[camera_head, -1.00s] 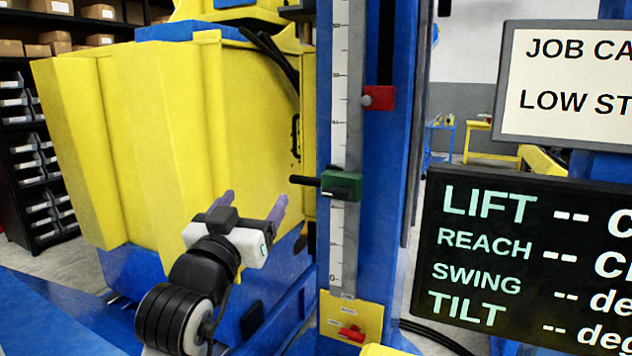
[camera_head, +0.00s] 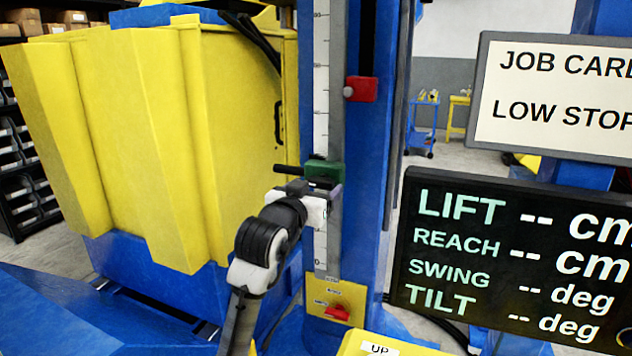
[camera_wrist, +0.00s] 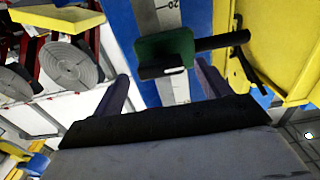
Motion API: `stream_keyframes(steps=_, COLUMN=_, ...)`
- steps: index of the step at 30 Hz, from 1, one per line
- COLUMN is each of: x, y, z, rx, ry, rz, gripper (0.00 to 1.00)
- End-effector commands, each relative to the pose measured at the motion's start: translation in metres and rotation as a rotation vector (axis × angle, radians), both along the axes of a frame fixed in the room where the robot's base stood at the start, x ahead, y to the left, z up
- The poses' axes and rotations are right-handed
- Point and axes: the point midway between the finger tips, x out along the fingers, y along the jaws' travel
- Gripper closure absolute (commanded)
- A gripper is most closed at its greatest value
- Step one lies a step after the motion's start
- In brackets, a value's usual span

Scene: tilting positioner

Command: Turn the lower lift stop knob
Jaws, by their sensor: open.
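On the blue column, a green block (camera_head: 325,171) with a black rod-like handle (camera_head: 286,169) pointing left sits on the white scale, below a red block (camera_head: 364,89) with a grey knob (camera_head: 348,91). My gripper (camera_head: 309,188) is at the green block, just in front of and below it, and hides part of it. In the wrist view the green block (camera_wrist: 168,45) and its black handle (camera_wrist: 222,43) lie beyond and between the two spread fingers of my gripper (camera_wrist: 162,78). The gripper is open and empty. I cannot tell whether a finger touches the block.
A yellow plate with a red switch (camera_head: 338,313) is low on the column. A large yellow housing (camera_head: 150,130) stands left. A black readout board (camera_head: 510,260) and a job card sign (camera_head: 560,95) stand right. A black cable or handle (camera_wrist: 236,50) shows in the wrist view.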

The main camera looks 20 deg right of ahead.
Motion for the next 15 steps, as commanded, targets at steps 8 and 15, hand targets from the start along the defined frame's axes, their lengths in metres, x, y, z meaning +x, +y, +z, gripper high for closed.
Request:
stream_keyframes(steps=8, x=0.0097, y=-0.0088, z=-0.0002, rx=0.001, ry=-0.001, rz=0.002, gripper=0.24)
stream_keyframes(steps=15, x=0.0094, y=-0.0087, z=-0.0002, rx=0.0, ry=-0.001, rz=0.002, gripper=0.31)
